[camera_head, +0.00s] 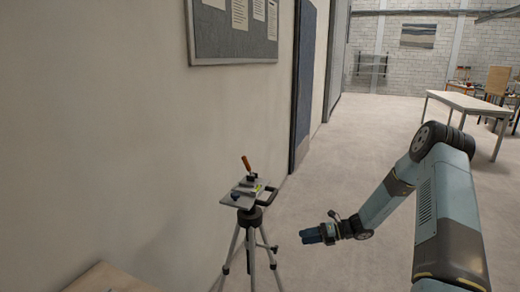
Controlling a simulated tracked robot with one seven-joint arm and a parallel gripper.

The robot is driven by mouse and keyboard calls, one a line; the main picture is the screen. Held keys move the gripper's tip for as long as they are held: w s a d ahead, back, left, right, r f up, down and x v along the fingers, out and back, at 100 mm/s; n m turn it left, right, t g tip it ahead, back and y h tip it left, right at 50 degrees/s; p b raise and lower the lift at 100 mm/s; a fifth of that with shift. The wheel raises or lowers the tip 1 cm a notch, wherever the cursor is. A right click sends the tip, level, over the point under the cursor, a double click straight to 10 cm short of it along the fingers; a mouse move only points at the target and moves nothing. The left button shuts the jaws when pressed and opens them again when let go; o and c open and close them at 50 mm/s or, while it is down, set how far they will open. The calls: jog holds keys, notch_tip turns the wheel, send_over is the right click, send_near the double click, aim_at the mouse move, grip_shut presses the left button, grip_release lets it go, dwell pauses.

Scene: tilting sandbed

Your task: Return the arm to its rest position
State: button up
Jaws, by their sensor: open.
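My gripper (311,236) is at the end of my blue-grey arm, which comes in from the right and bends down at its elbow. The gripper points left and is empty. Its fingers look small and dark blue, and the gap between them is hard to see from here. It is to the right of a tripod and apart from it in the picture.
The tripod (251,220) stands near the left wall. Its tilted top plate (240,192) carries small fittings and an orange-handled item (246,162). A wooden surface (108,279) is at bottom left. A white table (470,102) stands far right. The floor between is clear.

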jog(key=s+r+n+h, duration=0.3)
jog(key=s+r+n, duration=0.25)
jog(key=r, duration=0.35)
jog(key=s+r+n+g+h, duration=0.1)
jog(key=s+r+n+h, duration=0.2)
jog(key=s+r+n, duration=0.5)
jog(key=s+r+n+h, duration=0.25)
jog(key=r+n, duration=0.25)
jog(key=r, duration=0.6)
jog(key=s+d+r+n+t+h, duration=0.2)
jog(key=s+r+n, duration=0.4)
jog(key=s, duration=0.5)
jog(key=s+d+r+n+t+h, duration=0.2)
jog(key=s+r+n+t+h, duration=0.1)
jog(key=s+r+n, duration=0.4)
jog(key=shift+s+d+t+h, duration=0.35)
jog(key=shift+s+h, duration=0.3)
jog(key=shift+s, duration=1.2)
